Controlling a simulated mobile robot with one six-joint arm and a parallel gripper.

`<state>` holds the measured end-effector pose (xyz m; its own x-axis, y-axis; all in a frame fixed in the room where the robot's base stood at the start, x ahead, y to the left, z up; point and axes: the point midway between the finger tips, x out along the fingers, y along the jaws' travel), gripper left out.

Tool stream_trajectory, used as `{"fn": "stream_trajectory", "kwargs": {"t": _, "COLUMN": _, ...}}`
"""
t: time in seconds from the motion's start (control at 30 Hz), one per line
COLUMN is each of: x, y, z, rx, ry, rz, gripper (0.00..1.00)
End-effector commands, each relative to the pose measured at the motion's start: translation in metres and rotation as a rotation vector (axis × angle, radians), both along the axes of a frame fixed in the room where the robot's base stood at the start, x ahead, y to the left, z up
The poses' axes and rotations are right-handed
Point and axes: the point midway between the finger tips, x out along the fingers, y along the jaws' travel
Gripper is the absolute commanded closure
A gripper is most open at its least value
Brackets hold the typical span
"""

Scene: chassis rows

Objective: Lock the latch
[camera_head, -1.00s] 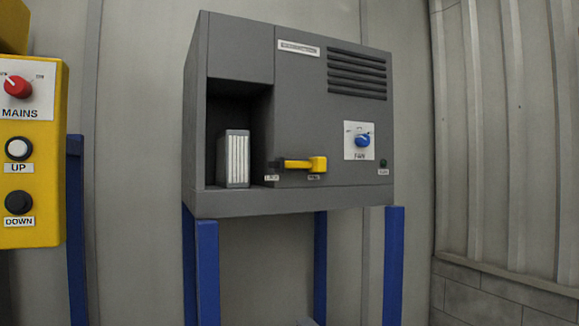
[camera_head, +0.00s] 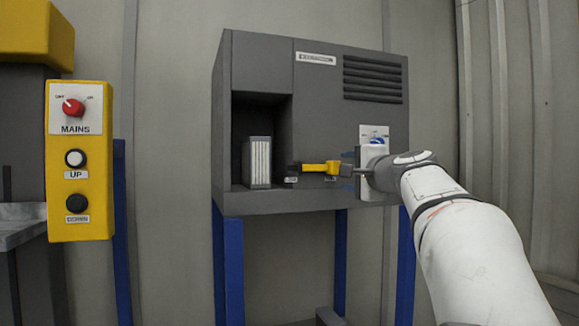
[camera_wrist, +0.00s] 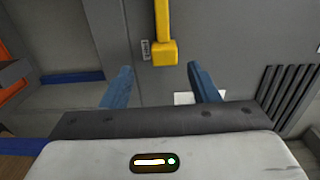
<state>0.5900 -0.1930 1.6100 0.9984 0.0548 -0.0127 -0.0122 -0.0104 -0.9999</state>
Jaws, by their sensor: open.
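The yellow latch (camera_head: 318,167) lies level across the front of the grey chassis (camera_head: 300,203), its block-shaped handle end at the right and a dark catch at its left end. In the wrist view the latch (camera_wrist: 163,25) runs down from the top edge and ends in its block. My gripper (camera_wrist: 160,76) is open, with its two blue fingers apart and the block centred just beyond the gap. In the head view my gripper (camera_head: 350,171) is just right of the latch. I cannot tell whether it touches.
A pale finned module (camera_head: 258,163) stands in the open bay left of the latch. A blue fan knob (camera_head: 374,137) is partly hidden behind my arm. A yellow control box (camera_head: 80,215) with a red MAINS knob hangs at the left. Blue legs (camera_head: 233,270) carry the chassis.

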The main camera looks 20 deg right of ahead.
Motion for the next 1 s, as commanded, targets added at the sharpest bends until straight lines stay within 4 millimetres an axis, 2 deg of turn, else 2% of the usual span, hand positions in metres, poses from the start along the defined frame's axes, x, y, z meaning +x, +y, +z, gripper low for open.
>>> {"fn": "stream_trajectory", "kwargs": {"t": 0.17, "x": 0.015, "y": -0.007, "z": 0.008, "rx": 0.016, "ry": -0.013, "rz": -0.010, "gripper": 0.45}}
{"fn": "stream_trajectory", "kwargs": {"t": 0.5, "x": 0.065, "y": -0.007, "z": 0.008, "rx": 0.014, "ry": -0.012, "rz": -0.013, "gripper": 0.45}}
{"fn": "stream_trajectory", "kwargs": {"t": 0.67, "x": 0.075, "y": -0.007, "z": 0.006, "rx": 0.012, "ry": -0.014, "rz": -0.016, "gripper": 0.45}}
{"fn": "stream_trajectory", "kwargs": {"t": 0.9, "x": 0.076, "y": -0.007, "z": 0.005, "rx": 0.012, "ry": -0.014, "rz": -0.016, "gripper": 0.45}}
{"fn": "stream_trajectory", "kwargs": {"t": 1.0, "x": 0.076, "y": -0.007, "z": 0.005, "rx": 0.012, "ry": -0.014, "rz": -0.016, "gripper": 0.52}}
